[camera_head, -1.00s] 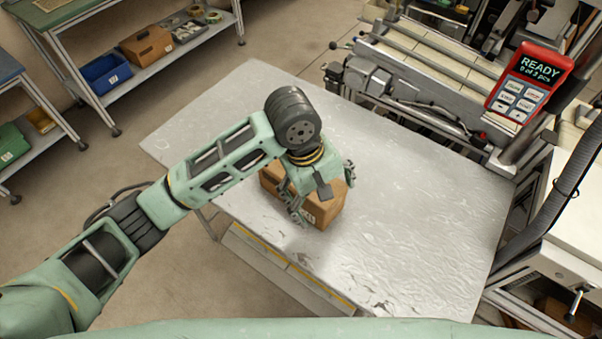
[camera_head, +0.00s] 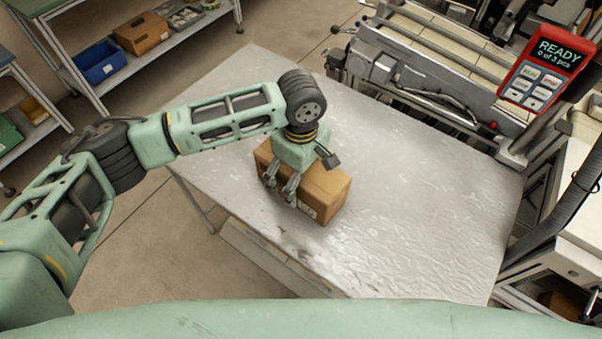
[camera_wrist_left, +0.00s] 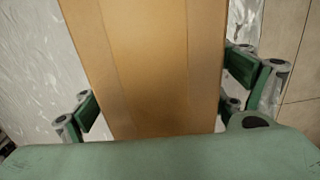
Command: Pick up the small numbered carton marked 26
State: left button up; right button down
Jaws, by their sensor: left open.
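A brown cardboard carton (camera_head: 326,190) sits on the metal table, partly hidden under my left gripper. A pale label shows low on its near side, but I cannot read a number on it. My left gripper (camera_head: 281,192) is over the carton with its fingers pointing down. In the left wrist view the carton (camera_wrist_left: 150,70) fills the middle, and the open fingers of the left gripper (camera_wrist_left: 165,105) stand on either side of it. I cannot tell whether they touch it. My right gripper is not in view.
The metal table (camera_head: 420,210) is otherwise clear, with free room right of the carton. A machine (camera_head: 420,70) stands along its far side, with a red handheld display (camera_head: 541,68) reading READY. A shelf at the back left holds a blue bin (camera_head: 98,62) and a brown box (camera_head: 142,34).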

pick_arm(q)
jog(key=shift+f, duration=0.65)
jog(key=c, duration=1.7)
jog(key=shift+r, duration=0.1)
jog(key=shift+c, duration=0.2)
jog(key=shift+r, duration=0.1)
